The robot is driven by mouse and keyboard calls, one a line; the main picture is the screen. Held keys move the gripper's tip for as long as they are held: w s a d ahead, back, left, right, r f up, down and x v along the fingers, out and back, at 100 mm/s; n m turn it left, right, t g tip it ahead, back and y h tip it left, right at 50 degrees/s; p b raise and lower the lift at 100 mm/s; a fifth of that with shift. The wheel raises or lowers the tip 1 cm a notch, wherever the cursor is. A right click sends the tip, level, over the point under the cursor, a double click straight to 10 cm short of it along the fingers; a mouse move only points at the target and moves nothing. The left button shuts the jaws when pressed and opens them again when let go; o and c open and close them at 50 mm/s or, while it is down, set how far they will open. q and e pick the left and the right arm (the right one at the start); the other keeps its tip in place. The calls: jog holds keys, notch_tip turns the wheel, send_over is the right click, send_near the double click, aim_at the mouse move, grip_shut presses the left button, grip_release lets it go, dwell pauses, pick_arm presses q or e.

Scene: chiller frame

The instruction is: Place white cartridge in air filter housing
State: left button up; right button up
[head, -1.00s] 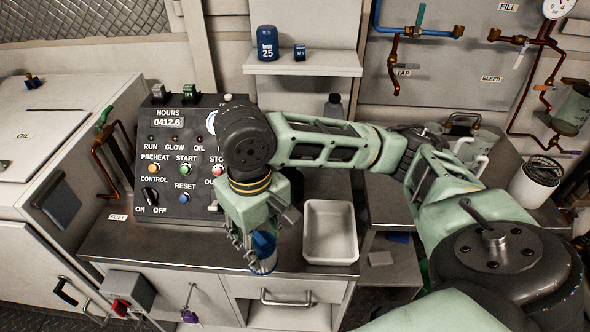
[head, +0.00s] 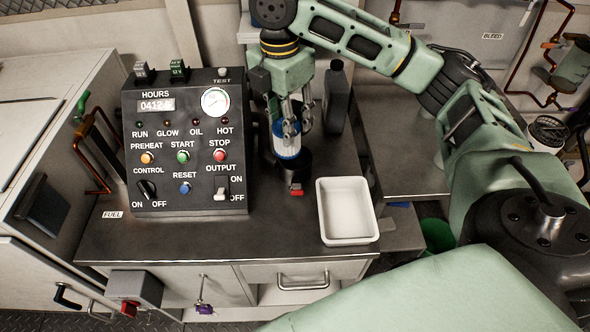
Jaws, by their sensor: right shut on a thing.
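The white cartridge (head: 289,138), with a blue lower end, is in the head view just right of the control panel. My right gripper (head: 291,122) points down and is shut on it, its fingers partly covering it. A black round housing (head: 294,169) with a red latch stands on the counter right below the cartridge. The cartridge's blue end overlaps the housing's top in the picture; I cannot tell whether it is inside or just above. My left gripper is not in view.
The control panel (head: 182,143) stands close left of the gripper. A dark bottle (head: 336,98) stands close behind on the right. An empty white tray (head: 347,211) sits at the front right of the counter (head: 240,238). Bare counter lies in front of the panel.

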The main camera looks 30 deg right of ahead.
jog(key=w+d+r+n, duration=0.3)
jog(key=d+n, duration=0.1)
jog(key=n, duration=0.5)
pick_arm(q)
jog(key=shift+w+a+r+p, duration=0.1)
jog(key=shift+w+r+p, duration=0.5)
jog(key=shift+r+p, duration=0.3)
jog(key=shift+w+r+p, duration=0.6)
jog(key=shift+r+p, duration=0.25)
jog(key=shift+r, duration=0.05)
pick_arm(e)
jog(key=shift+w+d+f, duration=0.1)
jog(key=shift+f, duration=4.35)
jog(key=shift+w+d+f, duration=0.1)
jog(key=shift+f, duration=4.3)
jog(key=o, duration=1.4)
jog(key=shift+f, duration=0.15)
jog(key=shift+c, duration=0.2)
